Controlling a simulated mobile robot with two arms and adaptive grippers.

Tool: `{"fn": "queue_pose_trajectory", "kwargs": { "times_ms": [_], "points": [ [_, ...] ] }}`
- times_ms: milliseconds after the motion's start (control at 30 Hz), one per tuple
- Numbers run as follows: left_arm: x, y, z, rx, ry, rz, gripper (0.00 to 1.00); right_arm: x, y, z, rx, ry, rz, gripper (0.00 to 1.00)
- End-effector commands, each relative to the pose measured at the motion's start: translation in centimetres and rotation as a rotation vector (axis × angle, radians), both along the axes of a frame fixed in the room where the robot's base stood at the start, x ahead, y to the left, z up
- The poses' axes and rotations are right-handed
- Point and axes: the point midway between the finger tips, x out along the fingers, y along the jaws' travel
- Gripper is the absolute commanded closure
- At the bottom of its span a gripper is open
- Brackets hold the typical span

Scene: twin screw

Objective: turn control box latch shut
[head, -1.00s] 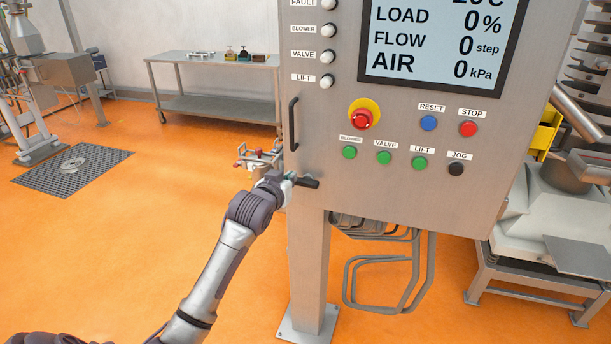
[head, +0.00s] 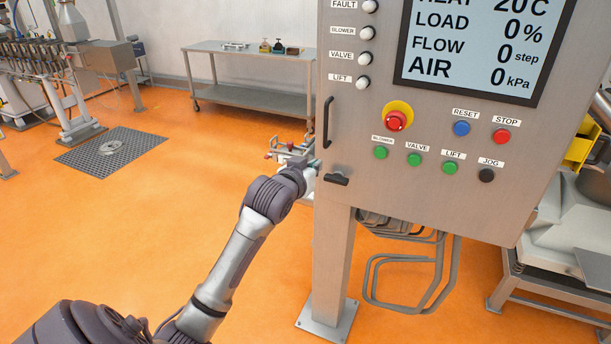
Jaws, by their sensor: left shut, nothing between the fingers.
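The control box (head: 420,205) is a grey metal cabinet on a post. Its latch (head: 337,180) is a short black handle near the lower left corner of the front, lying roughly level. My left gripper (head: 312,168) is at the box's left edge, just left of and slightly above the latch. It is shut and empty, and a small gap shows between it and the latch. The fingertips are small and partly hidden by the wrist. My right gripper is not in view.
A black vertical door handle (head: 327,122) stands above the latch. The red emergency stop (head: 396,121) and several push buttons are to the right. Bent metal tubing (head: 415,270) hangs under the box. A metal table (head: 250,65) stands behind; the orange floor at left is mostly clear.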

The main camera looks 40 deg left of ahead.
Motion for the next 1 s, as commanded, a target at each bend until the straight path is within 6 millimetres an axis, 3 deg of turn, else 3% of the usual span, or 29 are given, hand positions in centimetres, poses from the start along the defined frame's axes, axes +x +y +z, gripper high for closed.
{"fn": "queue_pose_trajectory", "kwargs": {
  "times_ms": [133, 333, 1000],
  "points": [
    [-2.7, -0.6, 0.4, 0.002, -0.003, 0.000, 1.00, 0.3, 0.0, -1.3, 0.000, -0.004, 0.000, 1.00],
    [-4.7, -1.1, 1.1, 0.000, -0.001, 0.000, 1.00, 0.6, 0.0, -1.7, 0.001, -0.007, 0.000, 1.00],
    [-4.9, -1.2, 1.1, 0.000, 0.003, 0.001, 1.00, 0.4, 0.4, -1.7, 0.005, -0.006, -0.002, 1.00]
  ]
}}
